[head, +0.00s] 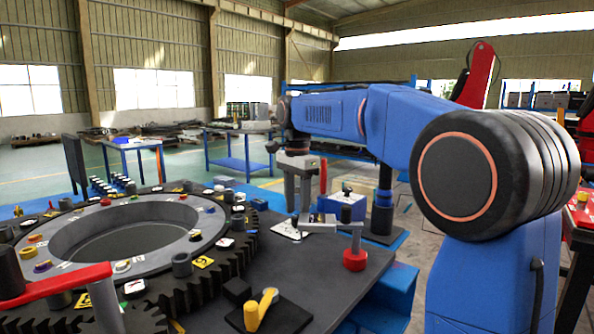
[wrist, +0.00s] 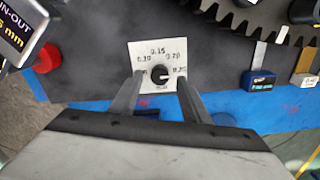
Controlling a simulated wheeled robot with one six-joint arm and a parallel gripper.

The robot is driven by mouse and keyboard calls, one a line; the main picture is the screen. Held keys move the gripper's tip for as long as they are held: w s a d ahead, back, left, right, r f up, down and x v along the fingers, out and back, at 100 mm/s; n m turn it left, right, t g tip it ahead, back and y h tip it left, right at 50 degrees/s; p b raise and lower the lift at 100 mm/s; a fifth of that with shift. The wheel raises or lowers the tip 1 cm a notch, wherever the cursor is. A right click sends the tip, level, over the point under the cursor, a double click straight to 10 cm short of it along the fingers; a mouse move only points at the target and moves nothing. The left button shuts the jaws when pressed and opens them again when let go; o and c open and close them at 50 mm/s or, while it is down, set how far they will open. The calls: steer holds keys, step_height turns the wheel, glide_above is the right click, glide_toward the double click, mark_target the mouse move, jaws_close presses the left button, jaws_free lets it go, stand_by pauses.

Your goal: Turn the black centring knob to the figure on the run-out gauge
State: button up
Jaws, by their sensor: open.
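The black centring knob (wrist: 158,72) sits on a white dial plate (wrist: 140,53) printed with figures; 0.10, 0.15 and 0.20 show, and one at the right is partly covered by a finger. A pale mark on the knob seems to point right. My gripper (wrist: 160,80) is open, one finger on each side of the knob; I see gaps and cannot tell its height. In the head view my gripper (head: 298,205) points down over the plate (head: 287,229). The run-out gauge (wrist: 25,28) is cut off at top left; only "5 mm" at the end of its reading shows.
A red round base with a post (head: 355,259) stands close to the right of my gripper in the head view. A large toothed ring (head: 235,262) fills the left of the bench. A small blue block (wrist: 258,80) lies right of the plate in the wrist view.

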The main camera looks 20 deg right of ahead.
mark_target(297, 216)
step_height(297, 216, up, 15)
stand_by(0.4)
steer(key=shift+r, duration=0.1)
